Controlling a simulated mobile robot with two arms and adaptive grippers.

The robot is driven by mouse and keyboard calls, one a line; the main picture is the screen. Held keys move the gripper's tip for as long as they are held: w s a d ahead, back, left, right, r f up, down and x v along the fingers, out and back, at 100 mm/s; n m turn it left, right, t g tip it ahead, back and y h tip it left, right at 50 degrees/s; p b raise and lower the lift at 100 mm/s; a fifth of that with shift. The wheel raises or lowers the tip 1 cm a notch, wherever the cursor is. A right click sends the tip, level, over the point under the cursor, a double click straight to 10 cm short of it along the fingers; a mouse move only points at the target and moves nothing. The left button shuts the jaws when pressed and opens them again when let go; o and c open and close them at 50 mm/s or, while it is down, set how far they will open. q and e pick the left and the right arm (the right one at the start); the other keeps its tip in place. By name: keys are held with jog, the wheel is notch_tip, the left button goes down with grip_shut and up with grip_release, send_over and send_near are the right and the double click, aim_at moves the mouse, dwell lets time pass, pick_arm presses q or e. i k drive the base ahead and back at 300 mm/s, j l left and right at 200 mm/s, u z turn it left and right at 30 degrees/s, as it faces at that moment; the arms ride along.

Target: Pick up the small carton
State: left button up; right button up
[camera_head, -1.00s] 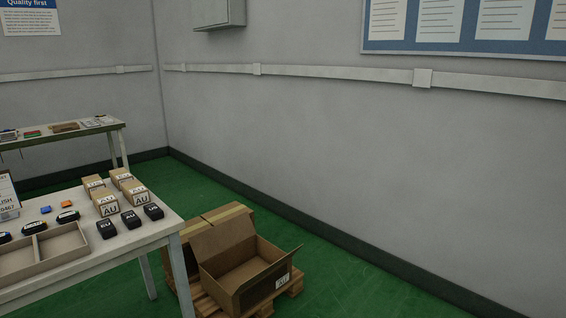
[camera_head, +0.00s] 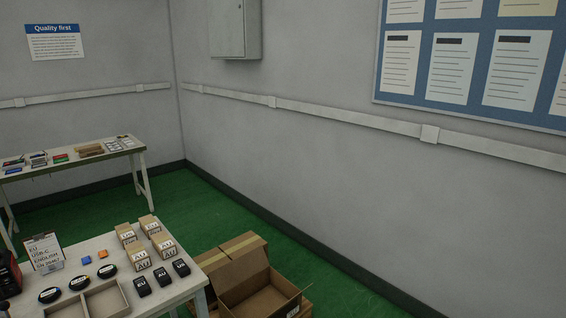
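Several small brown cartons with white labels stand grouped near the back right corner of the white table. One front carton (camera_head: 141,259) and another front carton (camera_head: 166,246) have labels that look like AU. Behind them are a back carton (camera_head: 126,233) and a back right carton (camera_head: 150,224), with labels too small to read surely. I cannot tell which one is the small carton. Neither of my grippers shows in the head view.
A second table (camera_head: 70,165) stands behind. Green floor lies between.

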aim_at(139, 257)
jog(key=i+j+u, duration=0.3)
jog(key=u, duration=0.2)
jog(key=i+j+u, duration=0.15)
jog(key=i+u, duration=0.35)
